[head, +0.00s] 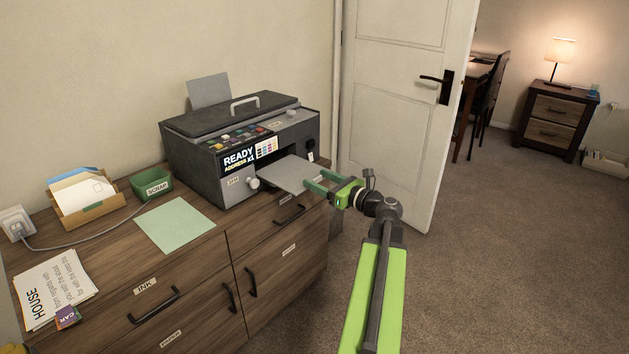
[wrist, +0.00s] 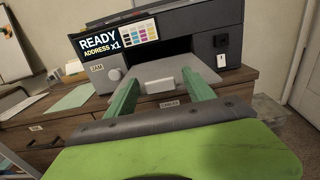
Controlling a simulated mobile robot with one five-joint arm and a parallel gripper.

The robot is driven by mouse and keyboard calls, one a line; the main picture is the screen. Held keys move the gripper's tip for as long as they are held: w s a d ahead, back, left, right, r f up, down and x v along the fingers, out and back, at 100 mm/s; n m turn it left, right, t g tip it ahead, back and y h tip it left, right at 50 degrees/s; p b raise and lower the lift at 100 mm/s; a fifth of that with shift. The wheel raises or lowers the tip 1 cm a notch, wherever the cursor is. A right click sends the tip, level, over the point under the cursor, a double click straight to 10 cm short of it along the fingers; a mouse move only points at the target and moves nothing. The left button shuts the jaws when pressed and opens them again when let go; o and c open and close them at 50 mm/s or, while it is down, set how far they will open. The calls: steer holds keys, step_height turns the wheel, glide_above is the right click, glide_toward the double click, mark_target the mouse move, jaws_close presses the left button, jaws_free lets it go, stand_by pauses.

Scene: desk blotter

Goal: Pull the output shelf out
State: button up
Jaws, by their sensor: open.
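The dark grey printer (head: 240,140) stands on the wooden cabinet; its screen reads "READY ADDRESS x1". Its light grey output shelf (head: 286,174) sticks out of the front slot, and it also shows in the wrist view (wrist: 178,75). A small pale tab (wrist: 160,86) is on the shelf's front edge. My green gripper (head: 312,180) is open at the shelf's front end. In the wrist view my two fingers (wrist: 161,92) stand apart, one on each side of the tab. I cannot tell whether they touch the shelf.
A green sheet (head: 175,225), a green scrap bin (head: 151,184), an envelope holder (head: 86,200) and a stack of papers (head: 52,288) lie left of the printer. The white door (head: 402,110) stands open behind my arm. Carpet (head: 480,260) is clear on the right.

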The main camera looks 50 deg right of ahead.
steer(key=s, duration=1.6)
steer(key=w+a+f+n+g+y, duration=0.2)
steer(key=w+a+f+n+g, duration=0.1)
steer(key=w+a+f+n, duration=0.4)
steer(key=w+a+f+n+g+y, duration=0.25)
steer(key=w+a, duration=0.35)
steer(key=a, duration=0.4)
steer(key=w+a+f+n+g+y, duration=0.2)
steer(key=w+a+f+n+g, duration=0.3)
steer(key=a, duration=0.3)
steer(key=w+a+f+n+g+h, duration=0.1)
steer(key=a+f+n+g+h, duration=0.3)
steer(key=a+n, duration=0.8)
steer(key=w+a+f+n+g+h, duration=0.2)
steer(key=a+f+n+g, duration=0.25)
steer(key=a+n, duration=0.75)
step_height(320, 180, up, 30)
steer(key=a+m+t+p, duration=0.1)
steer(key=a+m+p, duration=0.1)
steer(key=p, duration=2.9)
steer(key=shift+s+a, duration=0.25)
steer(key=shift+a, duration=0.1)
